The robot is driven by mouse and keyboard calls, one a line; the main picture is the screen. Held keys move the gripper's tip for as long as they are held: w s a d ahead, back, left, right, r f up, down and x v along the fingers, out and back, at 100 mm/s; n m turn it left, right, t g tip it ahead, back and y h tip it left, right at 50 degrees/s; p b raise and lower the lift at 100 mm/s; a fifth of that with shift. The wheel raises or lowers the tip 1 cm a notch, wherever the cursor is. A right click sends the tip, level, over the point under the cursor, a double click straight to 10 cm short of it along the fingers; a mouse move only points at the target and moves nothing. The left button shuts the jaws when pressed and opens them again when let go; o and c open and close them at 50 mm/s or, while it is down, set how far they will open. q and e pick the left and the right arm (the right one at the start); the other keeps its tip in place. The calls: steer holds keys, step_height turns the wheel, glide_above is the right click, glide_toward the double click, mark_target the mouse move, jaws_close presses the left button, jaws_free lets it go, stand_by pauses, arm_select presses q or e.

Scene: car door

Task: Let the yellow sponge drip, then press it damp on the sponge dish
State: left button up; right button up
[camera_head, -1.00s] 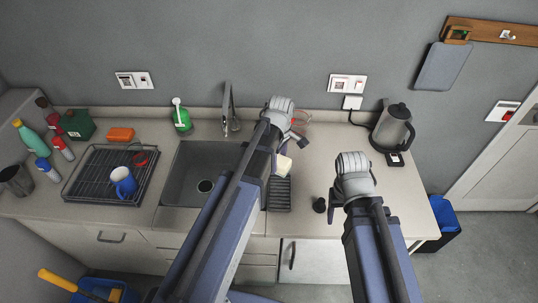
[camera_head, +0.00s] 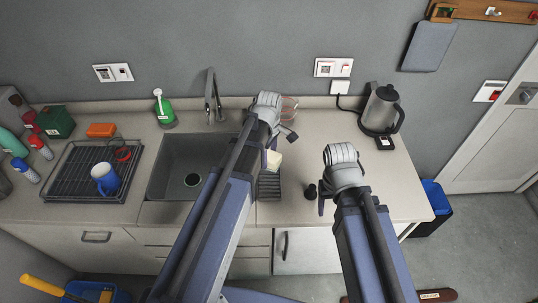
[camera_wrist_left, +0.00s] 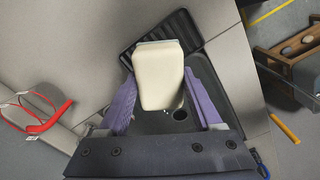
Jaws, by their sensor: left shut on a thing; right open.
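The sponge, pale cream-yellow (camera_head: 273,160), is in my left gripper (camera_head: 271,153), at the right edge of the sink (camera_head: 165,170). In the left wrist view the sponge (camera_wrist_left: 158,75) sits between the two purple fingers of my left gripper (camera_wrist_left: 160,85), shut on it. A dark ribbed tray (camera_head: 269,187) lies right of the sink, just below the sponge in the picture; I cannot tell if it is the sponge dish. It also shows behind the sponge in the left wrist view (camera_wrist_left: 183,25). My right gripper (camera_head: 321,205) is open and empty over the counter. I cannot see drops clearly.
A kettle (camera_head: 382,108) is at the back right. The faucet (camera_head: 212,95) rises behind the sink. A dish rack (camera_head: 75,185) with a blue mug (camera_head: 105,180) is on the left. The counter's right middle is mostly clear.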

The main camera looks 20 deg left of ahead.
arm_select(q)
steer(key=shift+f+b, duration=3.55)
steer(key=shift+f, duration=0.45)
steer(key=shift+f+b, duration=0.55)
steer(key=shift+s+a+f, duration=0.1)
steer(key=shift+s+f, duration=0.05)
stand_by(3.3)
